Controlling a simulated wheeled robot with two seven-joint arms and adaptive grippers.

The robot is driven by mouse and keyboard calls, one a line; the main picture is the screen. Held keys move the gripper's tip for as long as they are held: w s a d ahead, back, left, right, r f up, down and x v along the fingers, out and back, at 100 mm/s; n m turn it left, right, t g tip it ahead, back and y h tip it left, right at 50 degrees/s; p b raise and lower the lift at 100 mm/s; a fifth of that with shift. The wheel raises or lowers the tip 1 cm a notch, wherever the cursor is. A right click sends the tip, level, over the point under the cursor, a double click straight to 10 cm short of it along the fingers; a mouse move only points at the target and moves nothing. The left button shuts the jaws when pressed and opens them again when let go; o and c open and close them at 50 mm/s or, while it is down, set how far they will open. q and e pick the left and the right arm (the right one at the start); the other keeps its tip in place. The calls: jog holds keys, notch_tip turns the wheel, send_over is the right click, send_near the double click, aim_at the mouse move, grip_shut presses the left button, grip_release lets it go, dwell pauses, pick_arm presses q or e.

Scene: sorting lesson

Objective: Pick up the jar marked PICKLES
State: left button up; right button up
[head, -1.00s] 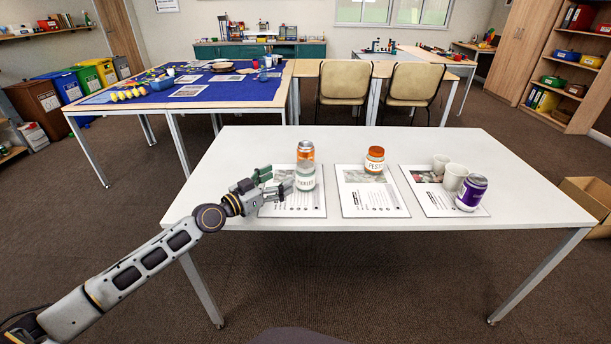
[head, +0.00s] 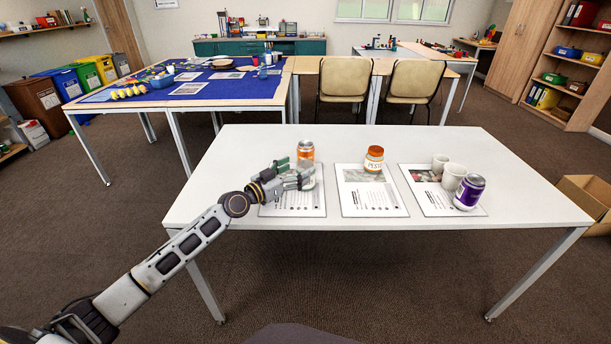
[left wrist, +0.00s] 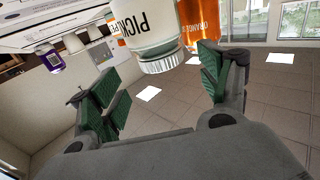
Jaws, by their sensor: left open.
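The gripper's green-padded fingers (left wrist: 165,95) are open on either side of the jar's line, with nothing held. An orange can (head: 305,152) stands just behind the jar; it also shows in the left wrist view (left wrist: 199,22). My right gripper is out of view.
White cups (head: 453,177) and a purple can (head: 469,192) are on the right sheet. The front and right of the white table (head: 530,195) are clear.

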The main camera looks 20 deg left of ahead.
aim_at(299, 168)
pick_arm(q)
jog(key=shift+w, duration=0.2)
dwell(0.3)
jog(key=shift+x, duration=1.45)
jog(key=shift+f+x, duration=0.2)
jog(key=shift+x, duration=0.85)
jog(key=shift+a, duration=0.1)
jog(key=c, duration=1.2)
